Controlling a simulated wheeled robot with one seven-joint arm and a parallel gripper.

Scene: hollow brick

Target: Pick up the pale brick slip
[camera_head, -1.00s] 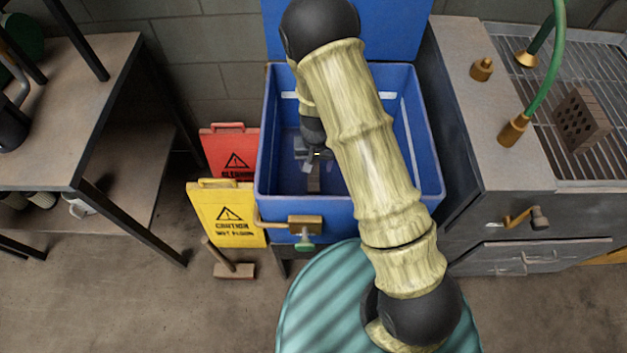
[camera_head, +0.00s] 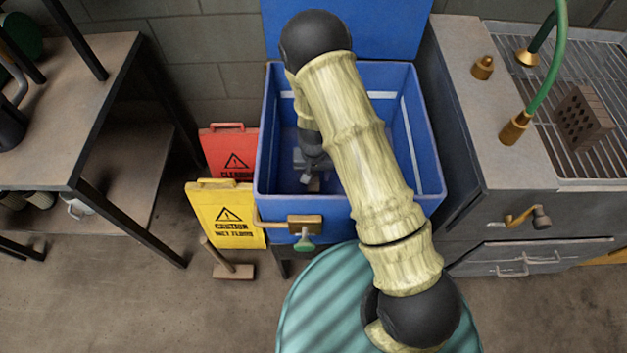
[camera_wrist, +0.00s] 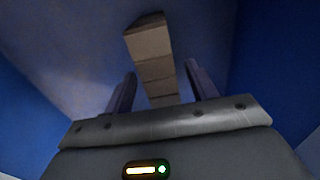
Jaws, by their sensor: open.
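The pale brick slip (camera_wrist: 150,45) is a long tan-grey bar with dark lines across it. It lies on the floor of the blue bin (camera_head: 268,170). In the head view only a small pale piece of the slip (camera_head: 314,186) shows below my gripper (camera_head: 309,178). In the wrist view my gripper (camera_wrist: 160,72) is open, with one finger on each side of the slip's line. Gaps show between the slip and both fingers. The slip's near end is hidden behind the gripper body.
The bin's walls stand close around my gripper, and its blue lid is raised behind. Yellow (camera_head: 226,215) and red (camera_head: 228,150) warning signs stand left of the bin. A holed brick (camera_head: 583,118) sits on the rack (camera_head: 600,75) at right.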

